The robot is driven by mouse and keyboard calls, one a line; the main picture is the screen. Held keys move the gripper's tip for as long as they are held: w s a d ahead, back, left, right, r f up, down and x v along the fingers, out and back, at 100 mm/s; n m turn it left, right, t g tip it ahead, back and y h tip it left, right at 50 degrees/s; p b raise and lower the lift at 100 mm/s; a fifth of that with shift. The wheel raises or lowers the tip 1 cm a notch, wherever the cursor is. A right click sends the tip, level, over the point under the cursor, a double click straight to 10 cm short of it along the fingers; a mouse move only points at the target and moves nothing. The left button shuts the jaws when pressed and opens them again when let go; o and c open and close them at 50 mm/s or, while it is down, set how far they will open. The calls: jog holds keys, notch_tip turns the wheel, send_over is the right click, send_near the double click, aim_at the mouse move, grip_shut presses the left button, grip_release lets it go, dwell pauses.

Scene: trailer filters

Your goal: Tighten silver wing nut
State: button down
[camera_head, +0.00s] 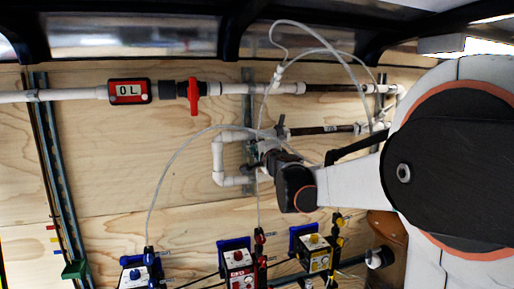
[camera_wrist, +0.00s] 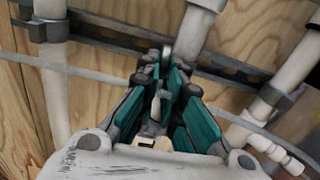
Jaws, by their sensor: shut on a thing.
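My gripper (camera_wrist: 166,72), with teal finger pads, is closed at the pipework in the wrist view. A small pale grey piece, which looks like the silver wing nut (camera_wrist: 167,51), shows at its fingertips; most of it is hidden by the fingers. White pipe and a dark metal strut lie just behind the fingertips. In the head view my gripper (camera_head: 262,150) reaches in from the right to the white pipe loop on the wooden wall. The wing nut cannot be made out there.
A flow meter (camera_head: 130,91) reading 0L and a red-handled valve (camera_head: 194,90) sit on the upper white pipe. Thin clear hoses (camera_head: 175,160) loop around my gripper. Blue, red and yellow pumps (camera_head: 238,267) line the bottom. Bare plywood (camera_head: 105,160) lies left.

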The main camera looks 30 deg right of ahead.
jog(key=shift+f, duration=0.1)
jog(key=c, duration=1.7)
grip_release()
